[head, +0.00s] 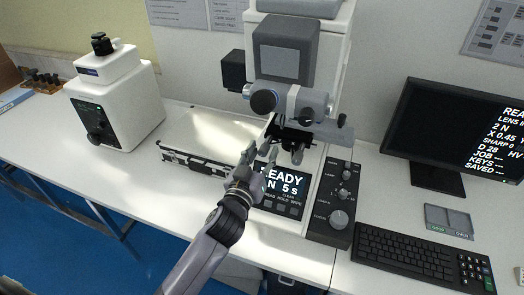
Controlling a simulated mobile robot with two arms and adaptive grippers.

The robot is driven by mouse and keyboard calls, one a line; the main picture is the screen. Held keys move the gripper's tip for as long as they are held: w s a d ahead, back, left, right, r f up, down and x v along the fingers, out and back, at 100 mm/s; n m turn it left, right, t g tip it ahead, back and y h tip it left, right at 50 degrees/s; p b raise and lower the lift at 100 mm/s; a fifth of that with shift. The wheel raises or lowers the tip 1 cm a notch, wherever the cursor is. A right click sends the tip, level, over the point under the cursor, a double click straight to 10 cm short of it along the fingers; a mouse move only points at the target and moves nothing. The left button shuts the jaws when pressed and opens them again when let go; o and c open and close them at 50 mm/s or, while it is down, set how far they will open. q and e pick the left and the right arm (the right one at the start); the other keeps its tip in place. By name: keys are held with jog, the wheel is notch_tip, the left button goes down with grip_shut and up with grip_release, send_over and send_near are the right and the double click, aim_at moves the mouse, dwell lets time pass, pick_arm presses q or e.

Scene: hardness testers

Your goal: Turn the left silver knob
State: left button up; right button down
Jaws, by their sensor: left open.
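The hardness tester (286,52) stands at the back centre with a dark stage (290,136) under its head. A small silver knob-like part (297,154) hangs at the front of the stage. Silver knobs also sit on the dark control panel, including a large round knob (338,219) and a smaller one (344,194). I cannot tell which is the left silver knob. My left gripper (259,156) is open, with its fingers pointing up toward the stage, in front of it and left of the hanging silver part. No contact is visible. My right gripper is out of view.
A display reading READY (281,187) lies just right of my left gripper. A silver-edged flat case (205,145) lies to the left, beside a white machine (117,100). A monitor (452,130) and keyboard (425,258) are at right. Bare table lies at front left.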

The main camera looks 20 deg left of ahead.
pick_arm(q)
grip_shut()
dwell(0.6)
